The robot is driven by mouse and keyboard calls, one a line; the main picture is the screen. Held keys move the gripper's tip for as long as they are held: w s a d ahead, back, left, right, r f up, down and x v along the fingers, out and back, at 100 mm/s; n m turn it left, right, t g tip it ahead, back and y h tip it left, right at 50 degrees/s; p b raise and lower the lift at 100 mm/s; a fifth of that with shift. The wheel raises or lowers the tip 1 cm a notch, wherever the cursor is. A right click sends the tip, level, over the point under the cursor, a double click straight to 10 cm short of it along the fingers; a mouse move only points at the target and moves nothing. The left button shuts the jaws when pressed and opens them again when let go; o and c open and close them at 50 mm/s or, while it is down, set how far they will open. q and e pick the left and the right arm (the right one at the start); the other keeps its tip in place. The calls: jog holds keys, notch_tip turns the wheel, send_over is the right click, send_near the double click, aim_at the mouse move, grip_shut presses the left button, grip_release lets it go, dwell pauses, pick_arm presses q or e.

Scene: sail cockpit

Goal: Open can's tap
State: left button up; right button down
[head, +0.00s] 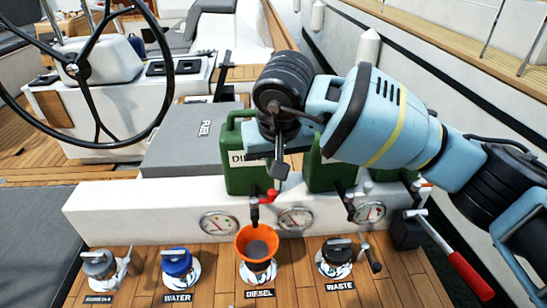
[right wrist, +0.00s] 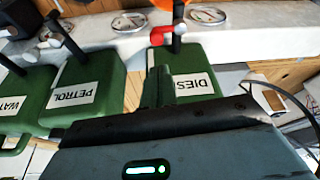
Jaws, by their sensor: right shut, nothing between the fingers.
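The green diesel can (head: 233,180) stands on the white ledge, its label partly covered by my right arm. Its tap (head: 254,210) has a black spout and a red handle (head: 271,195) that sticks out sideways to the right. The handle also shows in the right wrist view (right wrist: 157,37). The orange funnel (head: 256,236) sits below the spout in the diesel filler. My right gripper (head: 281,172) is shut and empty, in front of the can and just above the red handle; I cannot tell whether they touch. My left gripper is out of view.
A petrol can (right wrist: 80,88) and a water can (right wrist: 22,100) stand beside the diesel can, with their own taps. Round gauges (head: 218,223) line the ledge front. Water (head: 178,264) and waste (head: 337,257) fillers flank the funnel. A steering wheel (head: 78,68) is at the left.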

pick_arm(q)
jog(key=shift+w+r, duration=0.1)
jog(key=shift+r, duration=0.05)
pick_arm(e)
jog(key=x, duration=0.6)
jog(key=shift+f, duration=0.25)
